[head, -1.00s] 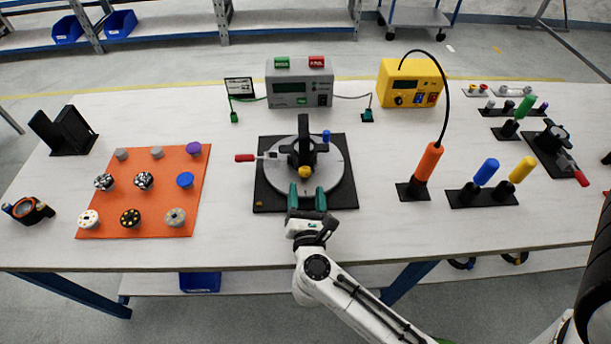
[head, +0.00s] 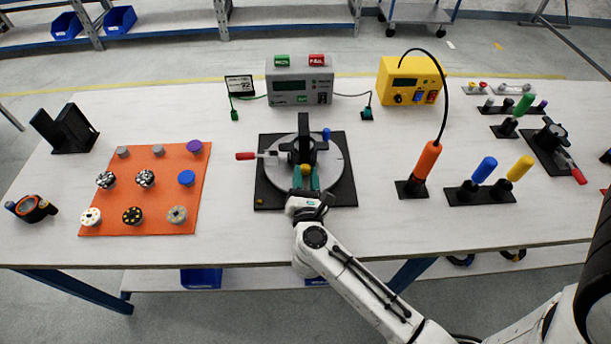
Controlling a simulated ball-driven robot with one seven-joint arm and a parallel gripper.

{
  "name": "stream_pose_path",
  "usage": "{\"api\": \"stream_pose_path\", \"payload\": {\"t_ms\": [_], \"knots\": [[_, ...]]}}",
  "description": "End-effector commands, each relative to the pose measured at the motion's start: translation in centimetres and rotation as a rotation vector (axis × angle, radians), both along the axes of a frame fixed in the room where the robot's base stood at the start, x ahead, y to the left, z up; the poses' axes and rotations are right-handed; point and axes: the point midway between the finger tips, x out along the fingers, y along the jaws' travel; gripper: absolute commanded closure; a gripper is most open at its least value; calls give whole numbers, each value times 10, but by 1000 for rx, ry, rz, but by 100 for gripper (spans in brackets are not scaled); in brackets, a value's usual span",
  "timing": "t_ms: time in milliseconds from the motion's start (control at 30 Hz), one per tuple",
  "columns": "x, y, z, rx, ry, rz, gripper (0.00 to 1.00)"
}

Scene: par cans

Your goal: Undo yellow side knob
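The yellow side knob (head: 305,168) sits on the front of the black fixture (head: 304,135), which stands on a round grey plate (head: 335,178) over a black square base (head: 268,196). My gripper (head: 306,178) comes in from the front, its two green fingers pointing at the knob. The fingertips are at the knob's lower edge, one on each side, with a narrow gap between them. I cannot tell whether they touch the knob. A blue knob (head: 326,134) and a red-handled clamp (head: 246,156) are also on the fixture.
An orange mat (head: 118,222) with several knobs lies at the left. A grey meter (head: 299,88) and a yellow station (head: 411,80) stand behind. An orange-handled tool (head: 427,160) and blue and yellow drivers (head: 484,170) stand at the right. The front table strip is clear.

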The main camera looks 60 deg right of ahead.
Motion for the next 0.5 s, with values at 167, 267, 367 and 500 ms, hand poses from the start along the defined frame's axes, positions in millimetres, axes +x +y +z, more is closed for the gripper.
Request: {"api": "stream_pose_path", "payload": {"t_ms": [167, 267, 367, 500], "knots": [[0, 0, 0, 0, 0, 0, 85], [0, 0, 0, 0, 0, 0, 95], [0, 0, 0, -1, 1, 0, 98], [0, 0, 1, -10, 13, 0, 98]]}}
